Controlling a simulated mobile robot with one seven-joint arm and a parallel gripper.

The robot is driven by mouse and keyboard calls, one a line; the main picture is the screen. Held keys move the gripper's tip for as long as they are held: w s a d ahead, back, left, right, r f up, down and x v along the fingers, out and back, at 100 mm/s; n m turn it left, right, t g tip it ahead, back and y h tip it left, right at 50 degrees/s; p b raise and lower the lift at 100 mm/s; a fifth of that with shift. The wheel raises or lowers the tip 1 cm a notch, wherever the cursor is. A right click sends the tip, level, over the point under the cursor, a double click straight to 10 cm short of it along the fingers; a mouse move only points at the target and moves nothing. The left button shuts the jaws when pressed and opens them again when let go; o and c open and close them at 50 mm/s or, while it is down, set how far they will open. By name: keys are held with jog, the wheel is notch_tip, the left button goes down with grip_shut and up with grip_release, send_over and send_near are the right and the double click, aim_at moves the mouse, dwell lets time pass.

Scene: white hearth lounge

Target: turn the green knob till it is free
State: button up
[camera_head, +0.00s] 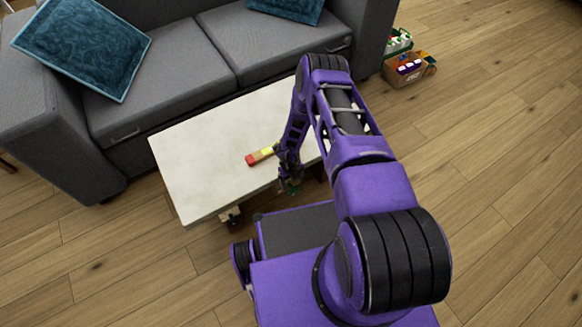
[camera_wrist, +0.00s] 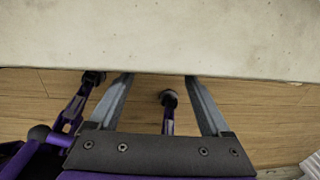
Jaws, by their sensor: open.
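The fingertips reach to the table's front edge (camera_wrist: 160,68). No green knob shows in the wrist view.
A red and yellow block (camera_head: 262,155) lies on the table, left of my gripper. A grey sofa (camera_head: 190,65) with blue cushions (camera_head: 82,43) stands close behind the table. Boxes of small goods (camera_head: 408,70) sit on the floor at upper right. The wooden floor (camera_head: 500,150) is clear on the right.

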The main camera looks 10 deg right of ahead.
aim_at(291, 190)
notch_tip(291, 190, up, 11)
jog(key=p, duration=0.1)
jog(key=shift+a+p, duration=0.3)
jog(key=shift+s+f, duration=0.1)
